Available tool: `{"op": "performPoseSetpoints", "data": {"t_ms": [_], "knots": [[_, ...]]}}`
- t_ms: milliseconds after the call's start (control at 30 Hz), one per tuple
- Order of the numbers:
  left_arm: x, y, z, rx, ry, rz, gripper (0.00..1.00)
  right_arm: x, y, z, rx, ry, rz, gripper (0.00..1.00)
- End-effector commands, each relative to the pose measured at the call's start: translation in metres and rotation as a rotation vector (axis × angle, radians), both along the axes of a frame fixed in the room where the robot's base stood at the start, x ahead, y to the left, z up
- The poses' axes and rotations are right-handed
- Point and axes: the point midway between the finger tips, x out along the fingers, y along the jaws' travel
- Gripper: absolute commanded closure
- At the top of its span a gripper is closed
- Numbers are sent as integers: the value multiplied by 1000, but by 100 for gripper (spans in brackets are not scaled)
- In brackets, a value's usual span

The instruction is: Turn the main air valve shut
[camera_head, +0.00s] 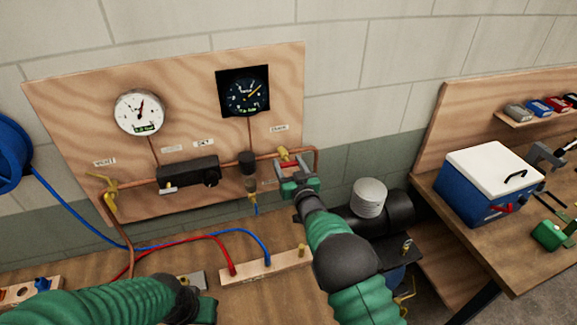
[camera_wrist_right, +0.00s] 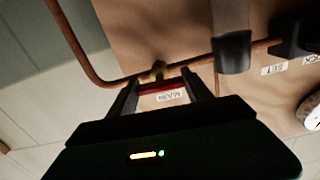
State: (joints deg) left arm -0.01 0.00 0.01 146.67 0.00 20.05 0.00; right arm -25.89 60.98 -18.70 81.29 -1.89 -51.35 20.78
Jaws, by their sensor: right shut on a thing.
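The main air valve (camera_head: 283,152) is a brass body on the copper pipe at the right of the wooden panel. In the right wrist view its brass body (camera_wrist_right: 160,70) sits just beyond a red handle (camera_wrist_right: 162,86), with a MAIN label close by. My right gripper (camera_head: 297,170) is at the valve, and its two fingers (camera_wrist_right: 160,92) are shut on the red handle, one at each end. The handle's exact angle is hard to judge. My left gripper (camera_head: 205,307) is low over the bench, partly hidden by my arm; its jaws do not show clearly.
A white gauge (camera_head: 139,112) and a black gauge (camera_head: 244,91) hang on the panel (camera_head: 75,100). A black regulator (camera_head: 188,173) and another brass valve (camera_head: 103,183) sit on the pipe. Red and blue hoses cross the bench. A blue cooler (camera_head: 485,185) stands on the right bench.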

Motion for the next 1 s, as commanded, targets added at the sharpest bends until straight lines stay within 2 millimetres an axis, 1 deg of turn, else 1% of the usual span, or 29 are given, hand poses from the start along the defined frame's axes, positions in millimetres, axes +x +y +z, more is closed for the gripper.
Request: {"op": "performPoseSetpoints", "data": {"t_ms": [33, 267, 600, 1000], "knots": [[0, 0, -6, 0, 0, 0, 64, 1, -1, 1, 24, 0, -2, 82], [0, 0, -29, 0, 0, 0, 64, 1, -2, -1, 179, 48, -3, 82], [0, 0, -68, 0, 0, 0, 64, 2, -4, -1, 484, 144, -2, 82], [0, 0, -110, 0, 0, 0, 64, 2, -6, -2, 845, 262, -4, 82]]}}
